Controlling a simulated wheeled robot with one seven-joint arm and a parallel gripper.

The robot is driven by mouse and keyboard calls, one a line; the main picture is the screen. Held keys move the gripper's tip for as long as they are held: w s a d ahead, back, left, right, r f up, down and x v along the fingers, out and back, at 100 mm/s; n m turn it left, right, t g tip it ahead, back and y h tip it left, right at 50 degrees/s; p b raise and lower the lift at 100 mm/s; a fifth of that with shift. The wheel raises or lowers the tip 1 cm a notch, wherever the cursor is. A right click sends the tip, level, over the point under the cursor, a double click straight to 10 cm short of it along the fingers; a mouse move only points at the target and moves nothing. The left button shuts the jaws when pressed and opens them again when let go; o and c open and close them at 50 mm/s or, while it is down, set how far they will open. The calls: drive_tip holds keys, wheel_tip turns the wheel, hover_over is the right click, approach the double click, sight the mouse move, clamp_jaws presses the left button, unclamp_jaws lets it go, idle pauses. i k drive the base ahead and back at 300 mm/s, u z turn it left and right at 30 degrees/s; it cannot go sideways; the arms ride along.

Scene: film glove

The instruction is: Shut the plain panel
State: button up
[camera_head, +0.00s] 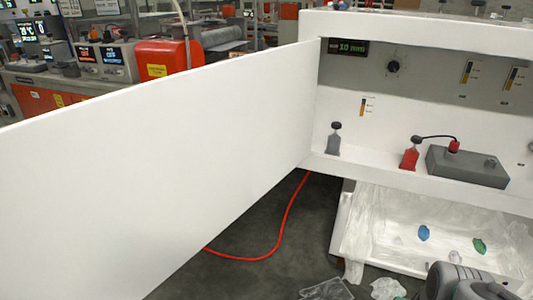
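The plain panel (160,150) is a large blank white door, standing wide open. It is joined to the left edge of the white cabinet (420,32) and swings out toward me, its near end running past the left side of the picture. The cabinet's opening to the right of it is uncovered. A grey part of my arm (470,282) shows at the bottom right, well apart from the panel. The fingertips are not visible, so I cannot see whether my gripper is open or holds anything.
A film-lined bin (400,215) sits below. A red cable (285,225) and clear film scraps (327,289) lie on the floor. Machines stand behind the panel.

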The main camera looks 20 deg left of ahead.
sight(107, 197)
drive_tip(key=z, duration=2)
drive_tip(key=k, duration=2.5)
drive_tip(key=u, duration=2.5)
drive_tip(key=k, duration=0.35)
drive_tip(key=u, duration=1.1)
drive_tip(key=i, duration=0.45)
drive_tip(key=z, duration=0.15)
